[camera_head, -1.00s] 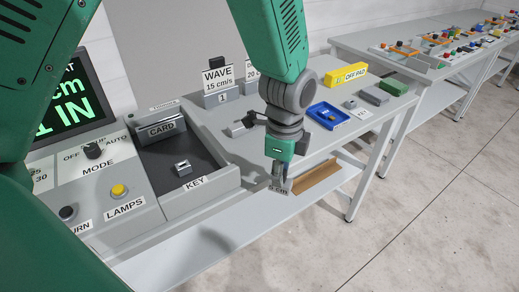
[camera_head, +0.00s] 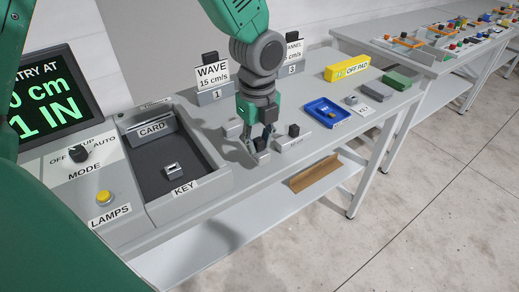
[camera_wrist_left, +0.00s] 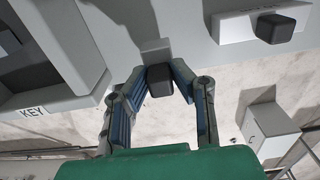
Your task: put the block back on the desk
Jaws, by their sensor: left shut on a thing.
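My left gripper (camera_head: 258,150) is at the front edge of the long grey desk (camera_head: 215,140), pointing down. It is shut on the dark knob (camera_wrist_left: 160,80) of a small grey block. The block (camera_wrist_left: 155,47) shows beyond the fingertips in the left wrist view, overlapping the desk's front edge. In the head view the block (camera_head: 262,156) is partly hidden by the fingers. I cannot tell whether it touches the desk top. My right gripper is not in view.
A similar block with a dark knob (camera_head: 293,138) stands right of the gripper. The WAVE block (camera_head: 213,80) stands behind, and a blue tray (camera_head: 327,113) lies further right. The KEY tray (camera_head: 185,200) is at left. A brown angled piece (camera_head: 315,175) lies on the lower shelf.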

